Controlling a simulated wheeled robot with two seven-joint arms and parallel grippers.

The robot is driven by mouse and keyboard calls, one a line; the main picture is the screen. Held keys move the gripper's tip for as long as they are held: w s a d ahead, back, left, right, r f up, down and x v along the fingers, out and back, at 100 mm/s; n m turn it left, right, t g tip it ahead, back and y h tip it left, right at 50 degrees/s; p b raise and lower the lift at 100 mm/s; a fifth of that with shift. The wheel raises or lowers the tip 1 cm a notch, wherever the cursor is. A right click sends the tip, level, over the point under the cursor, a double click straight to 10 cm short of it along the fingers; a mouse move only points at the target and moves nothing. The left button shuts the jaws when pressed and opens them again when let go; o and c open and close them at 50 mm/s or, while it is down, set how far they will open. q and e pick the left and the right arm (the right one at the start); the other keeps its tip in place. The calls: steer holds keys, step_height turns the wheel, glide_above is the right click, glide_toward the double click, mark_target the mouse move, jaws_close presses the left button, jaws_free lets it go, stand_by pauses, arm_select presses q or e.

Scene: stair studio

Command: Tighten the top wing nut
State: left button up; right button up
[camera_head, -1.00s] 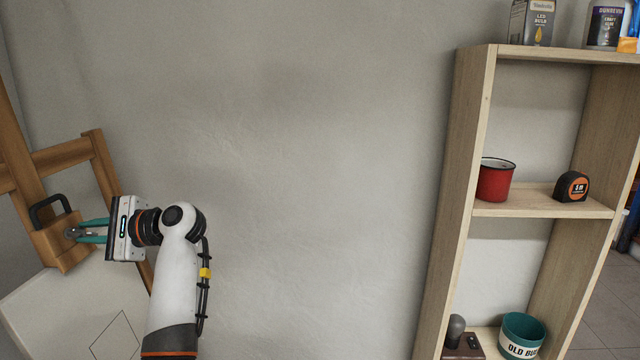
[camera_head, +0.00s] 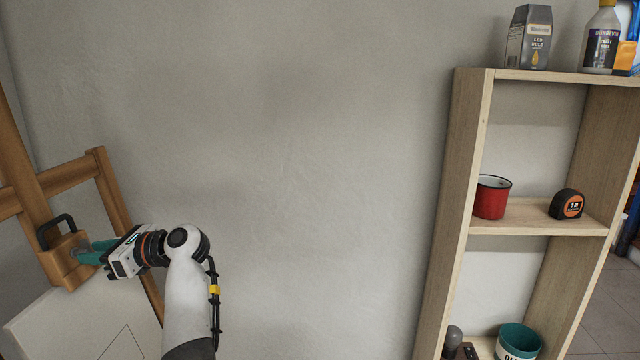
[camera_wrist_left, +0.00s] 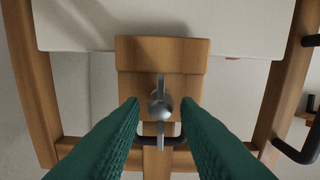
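The top wing nut (camera_wrist_left: 160,104) is grey metal with a round hub. Its wings stand upright in the left wrist view, on the face of a wooden block (camera_wrist_left: 160,57) of the easel. My left gripper (camera_head: 84,251) has teal fingers pointing at this block (camera_head: 61,268) at the left of the head view. In the left wrist view, its fingers (camera_wrist_left: 160,108) lie on either side of the wing nut, with a gap on each side. It is open and holds nothing. In the head view the fingers mostly hide the nut. My right gripper is not in view.
A wooden shelf (camera_head: 478,140) with a red mug (camera_head: 491,198) and tape measure (camera_head: 566,204) stands right. Bare wall lies between.

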arm_select(q)
steer(key=d+r+b, duration=0.1)
steer(key=d, duration=0.5)
steer(key=shift+s+b, duration=0.25)
steer(key=shift+b, duration=0.15)
